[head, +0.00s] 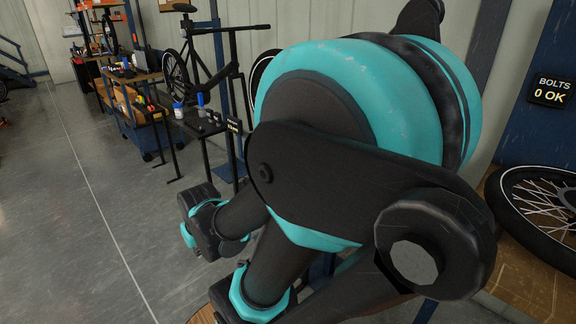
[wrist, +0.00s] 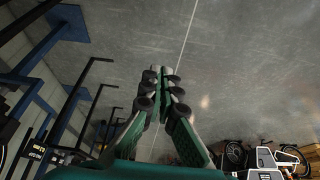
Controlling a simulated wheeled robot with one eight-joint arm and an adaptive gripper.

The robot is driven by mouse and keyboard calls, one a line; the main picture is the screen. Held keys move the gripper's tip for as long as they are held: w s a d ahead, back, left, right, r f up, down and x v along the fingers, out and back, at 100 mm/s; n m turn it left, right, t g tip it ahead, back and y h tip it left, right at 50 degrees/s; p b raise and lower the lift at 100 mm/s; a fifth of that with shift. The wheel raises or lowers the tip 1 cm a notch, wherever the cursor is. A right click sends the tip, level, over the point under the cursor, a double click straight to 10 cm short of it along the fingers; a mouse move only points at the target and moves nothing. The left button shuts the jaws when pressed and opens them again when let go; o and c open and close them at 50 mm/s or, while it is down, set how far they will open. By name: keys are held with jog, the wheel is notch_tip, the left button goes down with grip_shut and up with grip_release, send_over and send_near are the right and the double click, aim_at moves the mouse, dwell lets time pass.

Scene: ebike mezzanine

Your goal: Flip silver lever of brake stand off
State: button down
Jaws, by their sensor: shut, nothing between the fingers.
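My gripper (wrist: 161,77) is in the wrist view, its dark padded fingers together and empty. It hangs over open grey floor and touches nothing. I cannot make out a brake stand or a silver lever in either view. My own large teal and black arm covers the middle of the head view and may hide them.
A dark bike (head: 187,62) stands at the back. In front of it is a small black table (head: 213,128) with blue-topped items. An orange-and-blue cart (head: 139,124) is at left. A wheel (head: 507,212) lies at right. Floor (head: 85,230) at left is clear.

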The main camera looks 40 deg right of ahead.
jog(key=shift+s+d, duration=0.15)
jog(key=shift+d, duration=0.05)
jog(key=w+d+r+n+h, duration=0.1)
jog(key=w+d+n+h, duration=0.3)
jog(key=d, duration=0.7)
jog(key=w+d+r+n+g+h, duration=0.1)
jog(key=w+d+n+h, duration=0.4)
jog(key=w+d, duration=0.6)
jog(key=w+d+r+n+g+h, duration=0.1)
jog(key=w+d+n+h, duration=0.4)
jog(key=w+d+n, duration=0.3)
jog(key=shift+w+d+n, duration=0.3)
jog(key=shift+w+d, duration=0.5)
jog(key=shift+d, duration=1.2)
jog(key=shift+d, duration=0.1)
jog(key=x, duration=0.9)
jog(key=shift+d, duration=0.35)
